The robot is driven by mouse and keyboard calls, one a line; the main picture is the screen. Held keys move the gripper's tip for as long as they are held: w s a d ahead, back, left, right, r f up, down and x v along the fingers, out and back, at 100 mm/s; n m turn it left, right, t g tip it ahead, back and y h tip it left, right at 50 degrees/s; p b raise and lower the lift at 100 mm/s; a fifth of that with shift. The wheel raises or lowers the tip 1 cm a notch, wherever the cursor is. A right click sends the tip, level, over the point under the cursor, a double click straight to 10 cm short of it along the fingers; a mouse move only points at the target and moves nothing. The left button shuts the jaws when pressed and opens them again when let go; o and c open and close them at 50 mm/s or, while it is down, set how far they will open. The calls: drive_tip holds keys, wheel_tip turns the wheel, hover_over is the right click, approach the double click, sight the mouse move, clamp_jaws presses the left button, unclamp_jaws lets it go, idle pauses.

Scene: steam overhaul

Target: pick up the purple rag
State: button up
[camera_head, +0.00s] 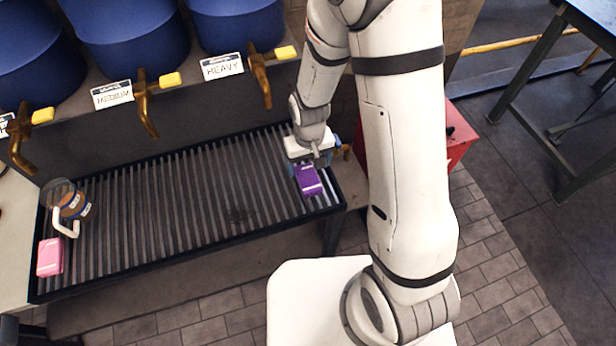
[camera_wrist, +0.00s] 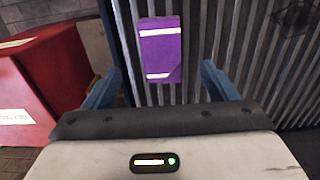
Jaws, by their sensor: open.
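The purple rag (camera_head: 308,180) is a small folded block with pale stripes, lying on the right end of the slatted grate. In the wrist view the purple rag (camera_wrist: 160,50) lies ahead of and between the two blue fingers. My gripper (camera_head: 312,162) is above the right end of the grate, close over the rag in the head view. In the wrist view my gripper (camera_wrist: 165,85) is open with nothing between its fingers. The exact gap between the fingers and the rag cannot be told.
The dark slatted grate (camera_head: 170,200) has a raised rim. A pink block (camera_head: 50,257) and a jug with a white handle (camera_head: 68,205) are at its left end. Brass taps (camera_head: 262,80) under blue barrels (camera_head: 235,22) overhang the back. A red box (camera_head: 462,135) stands right of the grate.

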sight(309, 180)
drive_tip(key=shift+s+f+p, duration=0.15)
drive_tip(key=shift+f+p, duration=0.15)
drive_tip(key=shift+f, duration=1.35)
drive_tip(key=shift+s+f+p, duration=0.1)
drive_tip(key=shift+f+p, duration=0.15)
drive_tip(key=shift+f, duration=1.4)
drive_tip(key=shift+c, duration=0.2)
drive_tip(key=c, duration=1.1)
wheel_tip(309, 180, up, 10)
drive_tip(key=shift+r+b, duration=0.1)
drive_tip(key=shift+b, duration=0.35)
